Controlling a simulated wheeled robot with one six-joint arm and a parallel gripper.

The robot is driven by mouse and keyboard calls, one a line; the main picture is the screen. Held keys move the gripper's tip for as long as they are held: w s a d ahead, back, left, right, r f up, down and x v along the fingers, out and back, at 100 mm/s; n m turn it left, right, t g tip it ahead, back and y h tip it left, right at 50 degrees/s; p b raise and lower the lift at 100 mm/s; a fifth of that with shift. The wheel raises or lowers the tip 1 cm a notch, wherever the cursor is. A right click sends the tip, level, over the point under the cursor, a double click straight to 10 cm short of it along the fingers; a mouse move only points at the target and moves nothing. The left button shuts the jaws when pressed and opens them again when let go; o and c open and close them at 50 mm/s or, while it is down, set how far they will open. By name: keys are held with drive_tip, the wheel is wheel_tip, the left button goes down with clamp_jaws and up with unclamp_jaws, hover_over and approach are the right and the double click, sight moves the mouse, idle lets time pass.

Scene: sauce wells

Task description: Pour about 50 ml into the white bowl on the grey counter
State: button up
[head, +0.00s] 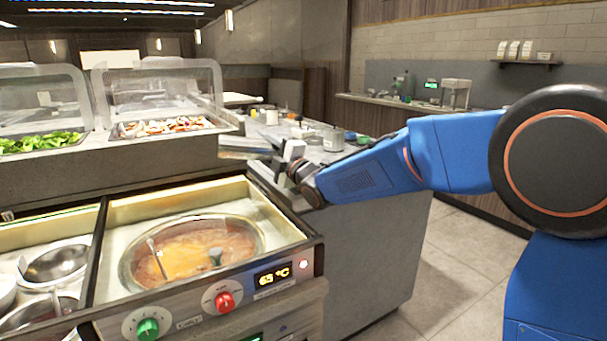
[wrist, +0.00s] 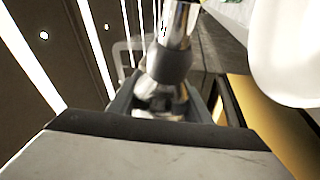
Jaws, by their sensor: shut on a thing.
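My gripper (head: 283,163) is at the end of the blue arm, beside the grey counter (head: 365,235) and past the right rear of the soup well. In the wrist view its dark jaws (wrist: 165,100) are shut on a shiny metal handle (wrist: 180,22) with a grey collar. What the handle leads to is hidden, so I cannot tell whether it carries liquid. A smooth white rounded thing (wrist: 293,55) fills the upper right of the wrist view; I cannot tell if it is the white bowl. In the head view I cannot clearly pick out the white bowl.
The soup well (head: 190,250) holds orange liquid with a utensil (head: 157,258) in it. Metal bowls (head: 57,264) sit at left. Clear guards (head: 160,90) cover food trays behind. A metal pot (head: 333,140) and small containers stand on the counter. Floor at right is clear.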

drive_tip(key=shift+s+a+r, duration=0.1)
drive_tip(key=shift+a, duration=0.25)
drive_tip(key=shift+r+m, duration=0.25)
drive_tip(key=shift+m, duration=0.15)
idle(1.8)
